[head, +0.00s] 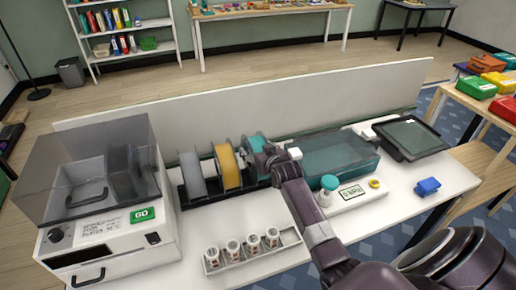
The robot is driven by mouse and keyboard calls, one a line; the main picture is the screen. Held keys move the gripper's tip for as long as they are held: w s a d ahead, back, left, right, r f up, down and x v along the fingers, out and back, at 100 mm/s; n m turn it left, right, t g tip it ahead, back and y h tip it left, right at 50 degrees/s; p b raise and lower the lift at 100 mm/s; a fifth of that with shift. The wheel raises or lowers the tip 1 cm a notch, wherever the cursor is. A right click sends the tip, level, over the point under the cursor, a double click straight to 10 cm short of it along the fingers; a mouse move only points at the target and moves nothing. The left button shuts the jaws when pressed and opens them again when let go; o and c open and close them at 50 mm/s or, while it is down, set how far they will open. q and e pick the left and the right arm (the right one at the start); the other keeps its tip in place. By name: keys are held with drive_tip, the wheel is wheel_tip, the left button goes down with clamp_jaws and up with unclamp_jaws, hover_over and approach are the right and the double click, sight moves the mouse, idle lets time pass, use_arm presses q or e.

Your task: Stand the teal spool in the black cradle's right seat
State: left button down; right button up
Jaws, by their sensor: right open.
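The teal spool (256,143) stands upright at the right end of the black cradle (184,196), beside the yellow spool (228,166). A grey spool (193,174) stands in the cradle further left. My right gripper (266,160) is at the teal spool's right side and is open. Gripper and wrist hide part of the teal spool's lower right, so I cannot tell whether the fingers touch it or how fully it rests in the right seat. My left gripper is not in view.
A machine with a clear lid (95,165) stands on the left. A rack of several small jars (252,258) is in front. A teal-tinted bin (338,152), a scale-like panel (350,196), a tablet (412,136) and a blue block (428,186) stand on the right. A low white panel (250,103) runs behind.

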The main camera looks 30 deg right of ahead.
drive_tip(key=shift+s+a+r, duration=0.1)
drive_tip(key=shift+s+r, duration=0.3)
drive_tip(key=shift+s, duration=0.05)
drive_tip(key=v, duration=1.1)
drive_tip(key=shift+r, duration=0.1)
